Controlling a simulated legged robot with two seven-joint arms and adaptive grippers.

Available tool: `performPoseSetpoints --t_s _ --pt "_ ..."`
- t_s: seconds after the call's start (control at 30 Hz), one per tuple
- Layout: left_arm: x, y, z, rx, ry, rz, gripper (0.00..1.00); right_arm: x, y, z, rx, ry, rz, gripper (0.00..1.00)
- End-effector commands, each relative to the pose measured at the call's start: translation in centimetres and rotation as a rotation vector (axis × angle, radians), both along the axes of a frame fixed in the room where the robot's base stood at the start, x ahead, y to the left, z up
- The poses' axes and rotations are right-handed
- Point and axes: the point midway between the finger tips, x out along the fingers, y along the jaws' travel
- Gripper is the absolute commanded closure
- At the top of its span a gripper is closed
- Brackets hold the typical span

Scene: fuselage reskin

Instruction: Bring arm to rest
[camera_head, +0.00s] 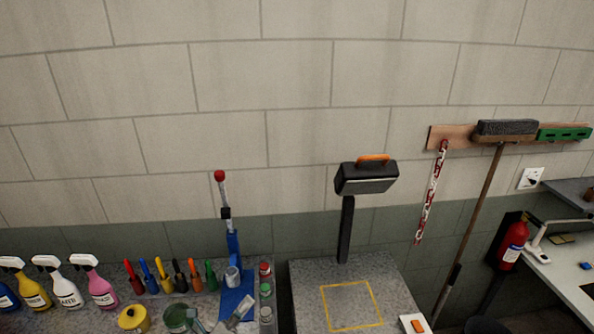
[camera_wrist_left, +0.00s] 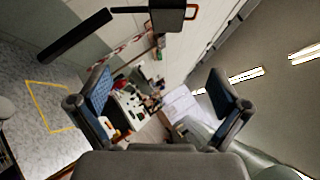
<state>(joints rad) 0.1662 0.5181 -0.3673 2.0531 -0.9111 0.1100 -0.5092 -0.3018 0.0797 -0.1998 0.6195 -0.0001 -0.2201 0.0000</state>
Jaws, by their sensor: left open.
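My left gripper (camera_wrist_left: 160,108) is open in the left wrist view, with its two blue-padded fingers wide apart and nothing between them. The rest of my left arm is out of the frame. My right gripper is in neither view.
Spray bottles (camera_head: 69,290) and several coloured-handled tools (camera_head: 165,277) stand on the left bench. A yellow square (camera_head: 352,306) marks the clear grey top beside it, with a black post and box (camera_head: 366,178) behind. A fire extinguisher (camera_head: 511,242) and broom (camera_head: 478,210) are right.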

Motion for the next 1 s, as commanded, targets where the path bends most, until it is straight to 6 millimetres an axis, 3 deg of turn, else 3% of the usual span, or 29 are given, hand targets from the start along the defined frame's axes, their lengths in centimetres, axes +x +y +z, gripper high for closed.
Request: performPoseSetpoints --t_s 0.07,0.17,0.23,0.33,0.4,0.53,0.7,0.87,1.0 --pt "0.0 3.1 -2.2 -0.280 0.218 0.131 0.00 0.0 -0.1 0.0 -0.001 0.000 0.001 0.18" --pt "-0.9 7.4 -7.6 -0.617 0.523 0.315 0.00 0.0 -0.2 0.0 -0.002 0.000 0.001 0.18" --pt "-3.0 9.8 -12.5 -0.831 0.745 0.453 0.00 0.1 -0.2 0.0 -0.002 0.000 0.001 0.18" --pt "-7.4 11.5 -18.9 -1.065 1.023 0.635 0.00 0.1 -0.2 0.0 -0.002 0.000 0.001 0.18" --pt "-10.6 11.8 -22.3 -1.176 1.177 0.741 0.00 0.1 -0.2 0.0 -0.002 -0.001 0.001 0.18" --pt "-16.2 11.5 -26.4 -1.312 1.398 0.901 0.00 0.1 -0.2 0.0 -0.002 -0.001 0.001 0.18" --pt "-22.5 10.5 -29.4 -1.417 1.617 1.073 0.00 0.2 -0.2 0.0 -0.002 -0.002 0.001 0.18" --pt "-28.0 9.4 -30.8 -1.476 1.794 1.220 0.00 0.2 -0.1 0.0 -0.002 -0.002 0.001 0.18" --pt "-27.4 9.2 -36.0 -1.467 1.815 1.250 0.00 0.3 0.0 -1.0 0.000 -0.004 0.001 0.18"
